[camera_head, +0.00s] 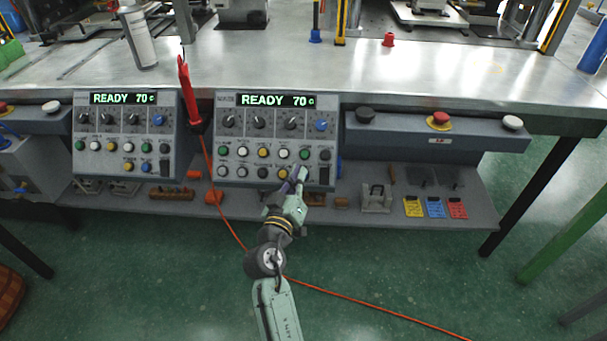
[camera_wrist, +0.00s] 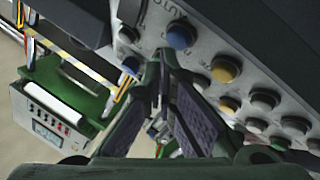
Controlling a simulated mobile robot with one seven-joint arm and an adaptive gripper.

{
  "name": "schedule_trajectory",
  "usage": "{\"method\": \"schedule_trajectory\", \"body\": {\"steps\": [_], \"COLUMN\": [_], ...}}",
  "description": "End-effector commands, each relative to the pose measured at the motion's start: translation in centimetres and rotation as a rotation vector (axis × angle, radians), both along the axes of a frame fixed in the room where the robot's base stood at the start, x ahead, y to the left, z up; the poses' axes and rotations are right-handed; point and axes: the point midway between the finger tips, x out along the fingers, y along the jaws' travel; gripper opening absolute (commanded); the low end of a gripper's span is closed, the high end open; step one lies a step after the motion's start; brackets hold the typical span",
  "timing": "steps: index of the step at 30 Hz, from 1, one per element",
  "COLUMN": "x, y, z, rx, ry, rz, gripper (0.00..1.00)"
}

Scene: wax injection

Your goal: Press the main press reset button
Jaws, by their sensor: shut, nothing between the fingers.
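The right-hand press control panel (camera_head: 265,135) shows READY 70 C and has a row of dials above two rows of coloured buttons. Its labels are too small to read, so I cannot tell which button is the reset. My gripper (camera_head: 300,172) is shut and empty at the panel's lower right, over the bottom row. It covers the spot between the yellow button (camera_head: 283,174) and the black switch (camera_head: 324,175). A green button (camera_head: 304,154) shows just above the fingertips. In the wrist view, the fingertips (camera_wrist: 164,72) are near the panel face beside a blue knob (camera_wrist: 181,35); contact is unclear.
A similar panel (camera_head: 125,135) stands to the left, with a red pen-like tool (camera_head: 187,88) between the panels. A side box with a red button (camera_head: 440,119) is at right. The shelf below holds coloured cards (camera_head: 435,208). An orange cable (camera_head: 370,303) crosses the floor.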

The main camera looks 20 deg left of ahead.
Motion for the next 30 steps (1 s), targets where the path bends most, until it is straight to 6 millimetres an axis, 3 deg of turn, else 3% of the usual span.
{"method": "schedule_trajectory", "body": {"steps": [13,30], "x": [-0.5,-4.0], "y": [-0.1,-1.1], "z": [0.6,3.5], "rx": [0.0,-0.001], "ry": [-0.001,-0.001], "rz": [0.001,0.0], "gripper": [0.0,0.0]}}
